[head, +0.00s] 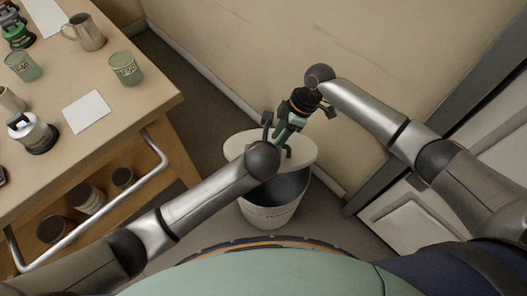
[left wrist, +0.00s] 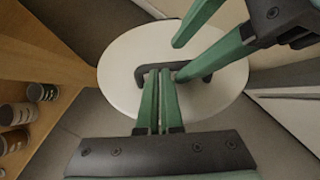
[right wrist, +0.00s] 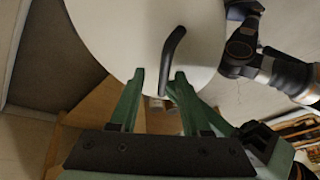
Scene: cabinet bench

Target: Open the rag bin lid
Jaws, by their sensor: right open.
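The rag bin (head: 270,212) is a pale bucket on the floor between bench and wall. Its round white lid (head: 238,147) is raised, and the dark inside of the bin shows in front of it. The lid's dark bar handle (left wrist: 200,76) shows in both wrist views, also the right one (right wrist: 172,47). My left gripper (left wrist: 161,72) has its fingers together at the handle; whether they touch it is unclear. My right gripper (head: 284,138) is open above the lid, its fingertips (right wrist: 158,76) near the handle with nothing held. My left arm partly hides the bin and lid.
A wooden bench (head: 150,92) with mugs, cups and paper stands at left, with a metal rail (head: 105,215) along its side. A wall (head: 240,60) rises behind the bin. A pale panelled cabinet (head: 415,222) stands at right. My two grippers are close together.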

